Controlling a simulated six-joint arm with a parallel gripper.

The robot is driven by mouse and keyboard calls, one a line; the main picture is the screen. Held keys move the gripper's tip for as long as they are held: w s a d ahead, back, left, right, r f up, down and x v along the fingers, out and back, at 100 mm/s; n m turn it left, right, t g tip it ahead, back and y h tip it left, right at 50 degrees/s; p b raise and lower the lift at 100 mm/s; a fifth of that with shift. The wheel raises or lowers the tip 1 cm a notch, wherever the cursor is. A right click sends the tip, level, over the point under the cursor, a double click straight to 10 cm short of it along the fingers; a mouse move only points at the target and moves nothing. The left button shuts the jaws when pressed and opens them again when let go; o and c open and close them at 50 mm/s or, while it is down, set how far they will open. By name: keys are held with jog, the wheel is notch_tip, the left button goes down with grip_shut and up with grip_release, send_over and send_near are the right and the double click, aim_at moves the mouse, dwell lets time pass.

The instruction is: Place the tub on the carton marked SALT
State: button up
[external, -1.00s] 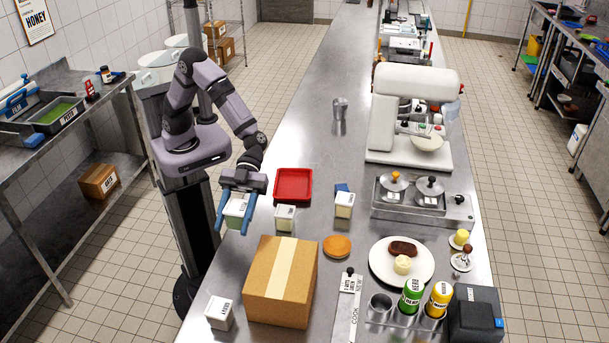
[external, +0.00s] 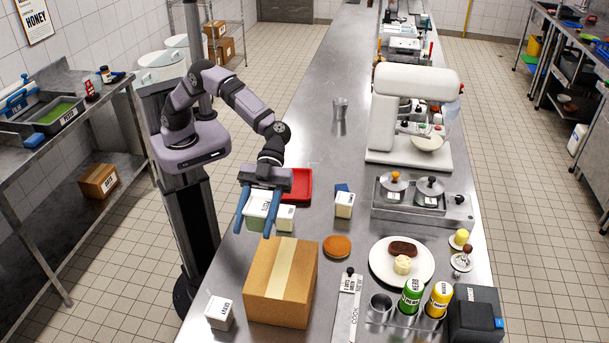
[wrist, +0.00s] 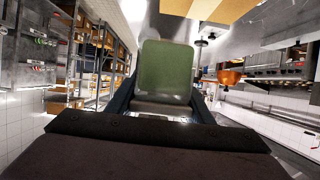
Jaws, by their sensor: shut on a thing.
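My gripper (external: 253,229) is shut on a pale tub (external: 260,208) with a green side or lid, one blue finger on each side. It holds the tub above the counter's left part, behind the big cardboard box. In the wrist view the tub's green face (wrist: 166,70) fills the space between the fingers. A small white carton (external: 287,217) stands just right of the tub, partly hidden by it. Another white carton (external: 344,205) stands further right. A third white carton (external: 219,313) stands at the front left. Their labels are too small to read surely.
The big cardboard box (external: 282,285) stands close in front of my gripper. A red tray (external: 301,186) lies behind it, partly hidden by my arm. An orange-brown round item (external: 337,246) and a plate (external: 384,274) lie to the right. The counter's middle beyond is mostly clear.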

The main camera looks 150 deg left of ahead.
jog(key=shift+f+p, duration=0.8)
jog(key=shift+f, duration=4.2)
jog(key=shift+f, duration=0.15)
jog(key=o, duration=1.1)
jog(key=shift+o, duration=0.2)
jog(key=shift+s+a+r, duration=0.1)
jog(key=shift+a+r, duration=0.05)
jog(key=shift+r, duration=0.05)
jog(key=b+v, duration=0.3)
jog(key=v, duration=0.8)
jog(key=shift+s+r, duration=0.2)
jog(key=shift+s, duration=0.05)
jog(key=shift+a, duration=0.1)
